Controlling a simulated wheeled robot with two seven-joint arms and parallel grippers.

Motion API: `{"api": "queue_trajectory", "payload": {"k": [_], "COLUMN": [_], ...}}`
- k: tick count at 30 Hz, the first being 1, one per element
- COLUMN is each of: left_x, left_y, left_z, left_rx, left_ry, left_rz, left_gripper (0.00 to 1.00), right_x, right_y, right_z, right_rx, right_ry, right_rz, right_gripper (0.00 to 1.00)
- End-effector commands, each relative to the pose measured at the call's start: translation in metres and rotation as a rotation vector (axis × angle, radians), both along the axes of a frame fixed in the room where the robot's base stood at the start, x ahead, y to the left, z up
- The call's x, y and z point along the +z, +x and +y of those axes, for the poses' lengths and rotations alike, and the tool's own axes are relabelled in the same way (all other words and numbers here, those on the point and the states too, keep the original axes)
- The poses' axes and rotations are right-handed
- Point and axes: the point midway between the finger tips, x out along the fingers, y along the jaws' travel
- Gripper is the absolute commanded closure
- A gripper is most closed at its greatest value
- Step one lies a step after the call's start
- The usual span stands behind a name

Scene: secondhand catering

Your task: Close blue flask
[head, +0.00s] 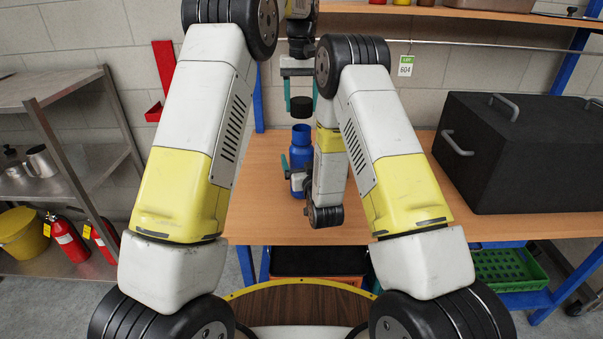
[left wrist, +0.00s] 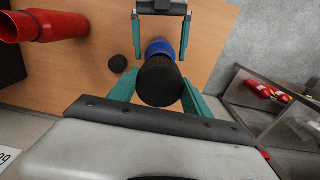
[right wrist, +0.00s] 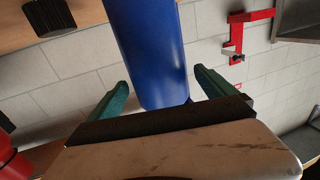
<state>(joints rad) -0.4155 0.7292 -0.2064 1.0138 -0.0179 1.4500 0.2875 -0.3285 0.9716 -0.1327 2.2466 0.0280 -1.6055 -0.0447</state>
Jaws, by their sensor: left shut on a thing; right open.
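The blue flask (head: 301,158) is upright over the wooden table, its base partly hidden by my right arm. It also shows in the left wrist view (left wrist: 160,48) and in the right wrist view (right wrist: 150,50). My left gripper (head: 301,100) is shut on a black round lid (head: 301,111) and holds it above the flask, with a gap between them in the head view. The lid fills the left fingers in the left wrist view (left wrist: 160,83). My right gripper (head: 296,178) is open beside the flask's lower part, with the flask between its fingers in the right wrist view.
A red vessel (left wrist: 45,25) and a small black round thing (left wrist: 118,63) are on the table (left wrist: 95,85). A large black box with handles (head: 530,150) stands on the right. A steel shelf (head: 60,95) is at left. An upper shelf (head: 440,10) runs behind.

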Motion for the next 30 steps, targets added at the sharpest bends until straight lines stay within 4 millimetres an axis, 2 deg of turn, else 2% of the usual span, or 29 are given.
{"api": "queue_trajectory", "payload": {"k": [3,9,21,30], "left_x": [0.0,0.0,0.0,0.0], "left_y": [0.0,0.0,0.0,0.0], "left_z": [0.0,0.0,0.0,0.0], "left_rx": [0.0,0.0,0.0,0.0], "left_ry": [0.0,0.0,0.0,0.0], "left_rz": [0.0,0.0,0.0,0.0], "left_gripper": [0.83,0.83,0.83,0.83], "right_x": [0.0,0.0,0.0,0.0], "right_y": [0.02,0.039,0.044,0.044], "right_z": [0.004,0.008,0.01,0.01], "right_rx": [0.0,-0.001,-0.001,-0.001], "right_ry": [0.0,0.0,0.0,0.0], "right_rz": [-0.002,0.0,0.0,0.0], "right_gripper": [0.05,0.05,0.07,0.66]}}
